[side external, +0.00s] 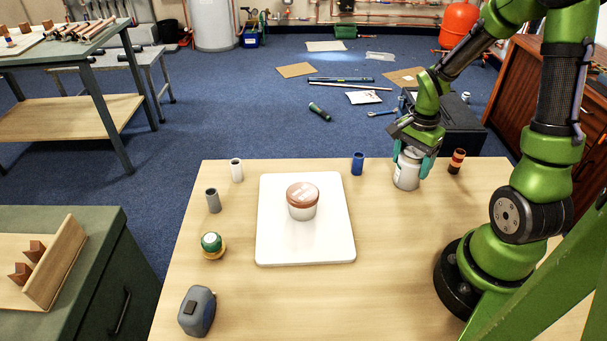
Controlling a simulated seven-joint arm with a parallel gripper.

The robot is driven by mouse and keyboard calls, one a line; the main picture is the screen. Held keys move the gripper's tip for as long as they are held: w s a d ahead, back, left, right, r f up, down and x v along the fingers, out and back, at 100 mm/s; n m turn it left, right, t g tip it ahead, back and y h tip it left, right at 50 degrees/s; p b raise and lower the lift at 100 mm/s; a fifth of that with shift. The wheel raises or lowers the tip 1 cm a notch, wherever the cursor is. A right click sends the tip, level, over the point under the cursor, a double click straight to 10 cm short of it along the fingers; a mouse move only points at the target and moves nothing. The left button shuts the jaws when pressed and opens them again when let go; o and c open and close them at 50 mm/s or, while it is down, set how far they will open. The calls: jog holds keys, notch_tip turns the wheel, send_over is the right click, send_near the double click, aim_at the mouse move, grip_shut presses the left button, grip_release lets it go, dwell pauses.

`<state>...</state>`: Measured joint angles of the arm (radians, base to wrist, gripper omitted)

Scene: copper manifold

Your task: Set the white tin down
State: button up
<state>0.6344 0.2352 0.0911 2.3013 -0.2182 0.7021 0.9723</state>
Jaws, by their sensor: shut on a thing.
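The white tin (406,174) is at the back right of the wooden table, upright or nearly so. My gripper (411,157) comes down from above and is shut on it, with teal fingers on either side of its upper part. The fingers and wrist hide part of the tin's top. I cannot tell whether its base touches the table or hangs just above it.
A blue cylinder (357,163) stands left of the tin, a banded brown one (456,161) right. The table's front right (395,260) is clear.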

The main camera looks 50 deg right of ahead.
jog(key=o, duration=1.3)
notch_tip(320, 180, up, 12)
jog(key=shift+f, duration=0.1)
jog(key=a+r+n+t, duration=0.2)
jog(key=a+n, duration=0.3)
jog(key=a, duration=0.1)
jog(key=s+a+r+n+t+y, duration=0.1)
jog(key=a+r+n+t, duration=0.1)
jog(key=a+n, duration=0.3)
jog(key=s+a+r+n+t+y, duration=0.1)
jog(key=a+r+n+t, duration=0.2)
jog(key=a, duration=0.5)
jog(key=shift+r+n, duration=0.75)
jog(key=shift+n, duration=0.35)
